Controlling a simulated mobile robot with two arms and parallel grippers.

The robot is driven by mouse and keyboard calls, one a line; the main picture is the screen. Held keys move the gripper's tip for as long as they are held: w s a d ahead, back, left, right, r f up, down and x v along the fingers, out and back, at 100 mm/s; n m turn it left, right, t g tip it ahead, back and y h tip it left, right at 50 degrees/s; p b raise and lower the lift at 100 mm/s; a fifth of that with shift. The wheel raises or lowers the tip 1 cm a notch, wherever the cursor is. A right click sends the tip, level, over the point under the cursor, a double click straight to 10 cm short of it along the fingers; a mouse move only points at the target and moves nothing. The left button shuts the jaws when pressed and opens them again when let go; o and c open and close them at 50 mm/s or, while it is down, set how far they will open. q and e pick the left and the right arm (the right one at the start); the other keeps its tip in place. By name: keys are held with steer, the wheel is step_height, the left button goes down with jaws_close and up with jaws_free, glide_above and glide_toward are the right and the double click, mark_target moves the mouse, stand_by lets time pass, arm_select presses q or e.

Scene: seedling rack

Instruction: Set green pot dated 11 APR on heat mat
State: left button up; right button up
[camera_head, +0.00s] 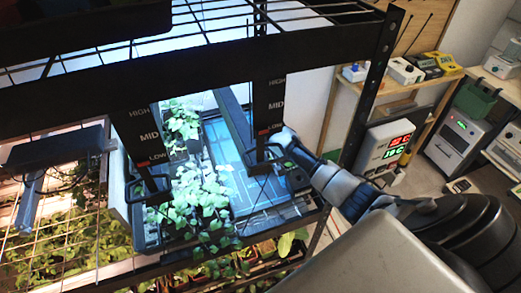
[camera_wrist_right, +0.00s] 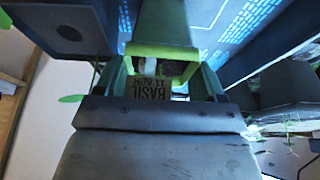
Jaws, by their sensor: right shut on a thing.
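In the right wrist view, my right gripper (camera_wrist_right: 162,78) is shut on a green pot (camera_wrist_right: 160,50) with a bright green rim. A brown tag on it reads BASIL, with a second line that looks like 11 APR, upside down in this view. In the head view, my right arm reaches in from the right to the front of the rack; its jaws and the pot are largely hidden behind a hanging height gauge. The blue heat mat (camera_head: 228,155) lies on the lit shelf beyond; a blue patterned surface also shows in the wrist view. I cannot tell whether the pot touches it. My left gripper is not in view.
A tray of leafy seedlings (camera_head: 200,196) stands left of the mat. Two hanging gauges (camera_head: 268,108) and the rack's thick black front beam (camera_head: 200,55) crowd the opening. A display box (camera_head: 384,147) with red and green digits stands at the right. Bare mat shows between gauges.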

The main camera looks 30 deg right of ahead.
steer(key=shift+f, duration=0.15)
steer(key=o, duration=1.3)
steer(key=shift+c, duration=0.2)
steer(key=shift+s+r, duration=0.2)
steer(key=shift+r, duration=0.45)
steer(key=b+v, duration=0.1)
steer(key=v, duration=0.2)
steer(key=shift+r, duration=0.1)
steer(key=s+a+b, duration=0.3)
steer(key=s+b, duration=0.1)
steer(key=s, duration=0.8)
steer(key=shift+r, duration=0.35)
